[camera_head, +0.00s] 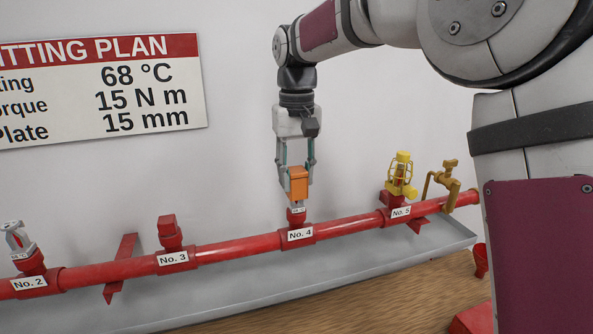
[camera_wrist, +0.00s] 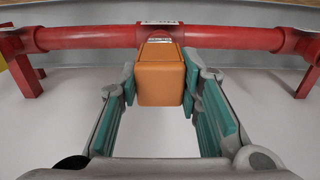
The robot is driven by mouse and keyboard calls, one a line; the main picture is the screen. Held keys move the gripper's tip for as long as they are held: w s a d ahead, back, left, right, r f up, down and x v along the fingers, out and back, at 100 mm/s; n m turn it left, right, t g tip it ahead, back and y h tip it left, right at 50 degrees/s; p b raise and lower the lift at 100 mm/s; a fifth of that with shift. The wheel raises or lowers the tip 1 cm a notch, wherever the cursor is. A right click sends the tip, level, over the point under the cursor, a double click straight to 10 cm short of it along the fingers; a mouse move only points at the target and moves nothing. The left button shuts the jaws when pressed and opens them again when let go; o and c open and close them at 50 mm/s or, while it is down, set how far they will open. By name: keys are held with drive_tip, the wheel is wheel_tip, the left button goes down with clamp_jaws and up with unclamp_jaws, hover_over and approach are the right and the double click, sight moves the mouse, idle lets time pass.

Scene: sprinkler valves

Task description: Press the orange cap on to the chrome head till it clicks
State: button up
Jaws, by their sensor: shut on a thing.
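The orange cap (camera_head: 299,183) is a box-like piece held upright between the fingers of my gripper (camera_head: 297,172). In the wrist view the cap (camera_wrist: 161,76) sits between the teal pads of my gripper (camera_wrist: 160,90), which is shut on it. The cap stands directly above the red fitting marked No. 4 (camera_head: 297,217). I cannot tell whether the cap touches the fitting. A bare chrome head (camera_head: 17,240) stands on the fitting No. 2 at the far left.
The red pipe (camera_head: 235,249) runs along the wall over a grey ledge (camera_head: 350,258). No. 3 has a red plug (camera_head: 169,232). No. 5 has a yellow caged head (camera_head: 402,174), with a brass valve (camera_head: 447,184) to its right. A plan sign (camera_head: 100,90) hangs upper left.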

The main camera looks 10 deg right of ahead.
drive_tip(key=shift+f, duration=0.95)
drive_tip(key=o, duration=1.2)
drive_tip(key=shift+o, duration=0.2)
drive_tip(key=shift+r+b, duration=0.6)
drive_tip(key=shift+r, duration=3.45)
